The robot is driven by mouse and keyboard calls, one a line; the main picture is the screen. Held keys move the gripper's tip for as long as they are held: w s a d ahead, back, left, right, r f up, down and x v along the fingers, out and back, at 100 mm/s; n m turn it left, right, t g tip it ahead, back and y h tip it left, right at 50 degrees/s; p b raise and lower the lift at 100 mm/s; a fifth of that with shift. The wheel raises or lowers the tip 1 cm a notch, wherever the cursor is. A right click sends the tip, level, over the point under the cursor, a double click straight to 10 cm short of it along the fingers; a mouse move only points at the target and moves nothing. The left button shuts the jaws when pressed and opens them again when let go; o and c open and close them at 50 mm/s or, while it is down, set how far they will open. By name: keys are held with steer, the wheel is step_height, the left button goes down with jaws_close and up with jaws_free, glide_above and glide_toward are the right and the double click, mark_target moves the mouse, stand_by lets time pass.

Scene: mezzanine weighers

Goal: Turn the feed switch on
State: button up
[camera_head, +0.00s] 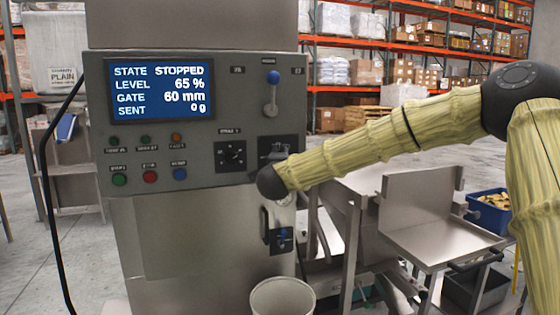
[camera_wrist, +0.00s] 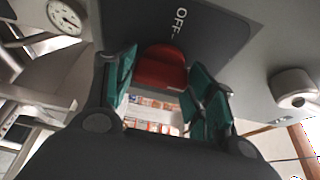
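The feed switch shows in the wrist view as a red handle (camera_wrist: 162,68) on a dark plate marked OFF. My gripper (camera_wrist: 165,80) has its green-padded fingers apart, one on each side of the red handle. I cannot tell whether either pad touches it. In the head view my arm reaches across the lower right of the grey control cabinet (camera_head: 160,235). My fingers and the red handle cannot be made out there. The display (camera_head: 160,90) reads STATE STOPPED, LEVEL 65 %, GATE 60 mm, SENT 0 g.
The panel also carries a blue-knobbed lever (camera_head: 271,95), a black rotary dial (camera_head: 233,155) and coloured buttons (camera_head: 150,176). A blue-knobbed control (camera_head: 282,236) sits lower, above a pale bucket (camera_head: 283,297). A metal bench (camera_head: 430,236) and blue bin (camera_head: 488,212) stand right.

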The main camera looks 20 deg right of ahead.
steer(key=shift+o, duration=1.1)
steer(key=v, duration=1.2)
